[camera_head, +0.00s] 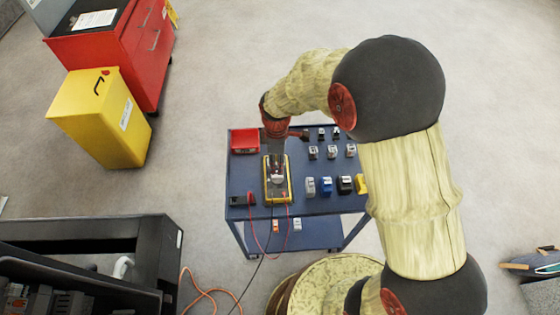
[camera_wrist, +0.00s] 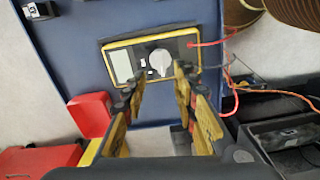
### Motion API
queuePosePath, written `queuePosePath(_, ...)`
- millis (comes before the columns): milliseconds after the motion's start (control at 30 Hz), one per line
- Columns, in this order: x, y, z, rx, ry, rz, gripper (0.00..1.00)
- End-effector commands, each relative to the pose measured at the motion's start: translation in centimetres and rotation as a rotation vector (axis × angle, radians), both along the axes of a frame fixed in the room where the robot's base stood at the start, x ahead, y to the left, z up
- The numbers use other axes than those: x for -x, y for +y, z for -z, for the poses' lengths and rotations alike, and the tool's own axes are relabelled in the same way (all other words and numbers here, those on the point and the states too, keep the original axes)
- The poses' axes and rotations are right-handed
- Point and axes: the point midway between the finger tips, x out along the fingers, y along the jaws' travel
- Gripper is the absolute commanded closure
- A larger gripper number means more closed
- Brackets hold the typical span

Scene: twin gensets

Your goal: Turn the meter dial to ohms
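The meter (camera_head: 288,190) lies on the blue cart top in the head view, a yellow-edged black case with test leads. In the wrist view the meter (camera_wrist: 115,43) shows a pale display (camera_wrist: 121,66) and a round white dial (camera_wrist: 159,63). My gripper (camera_wrist: 160,80) is open, its two yellow fingers apart and pointing at the dial, one to each side of it in the picture. Nothing is between the fingers. I cannot tell whether they touch the dial. The dial markings are too small to read. In the head view my gripper hides part of the meter.
The blue cart (camera_head: 238,178) also carries a red box (camera_head: 244,140) and several small blocks, including a blue one (camera_head: 326,185), right of the meter. Red and black leads hang over the front edge. A yellow bin (camera_head: 95,115) and red cabinet (camera_head: 125,55) stand left.

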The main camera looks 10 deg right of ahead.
Motion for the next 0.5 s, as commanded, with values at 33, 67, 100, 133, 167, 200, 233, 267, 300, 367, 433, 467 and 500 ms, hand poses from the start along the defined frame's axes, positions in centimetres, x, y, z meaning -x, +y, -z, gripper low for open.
queuePosePath(33,0.0,0.0,0.1,-0.001,-0.002,-0.037,0.71)
queuePosePath(67,0.0,0.0,0.1,-0.002,-0.004,-0.059,0.71)
queuePosePath(100,-0.1,0.0,0.1,-0.003,-0.006,-0.084,0.71)
queuePosePath(133,-0.1,0.0,0.1,-0.003,-0.008,-0.099,0.71)
queuePosePath(167,-0.2,0.0,0.1,-0.004,-0.008,-0.112,0.71)
queuePosePath(200,-0.2,0.0,0.1,-0.004,-0.008,-0.124,0.71)
queuePosePath(233,-0.2,0.0,0.3,-0.003,-0.008,-0.131,0.71)
queuePosePath(267,-0.2,0.0,0.5,-0.003,-0.008,-0.135,0.71)
queuePosePath(300,-0.1,0.0,0.8,-0.003,-0.007,-0.137,0.71)
queuePosePath(367,-0.1,0.0,1.5,-0.003,-0.007,-0.137,0.71)
queuePosePath(433,-0.1,0.0,2.6,-0.003,-0.005,-0.136,0.71)
queuePosePath(467,-0.1,0.0,3.1,-0.003,-0.006,-0.136,0.71)
queuePosePath(500,-0.1,0.0,3.7,-0.003,-0.006,-0.135,0.71)
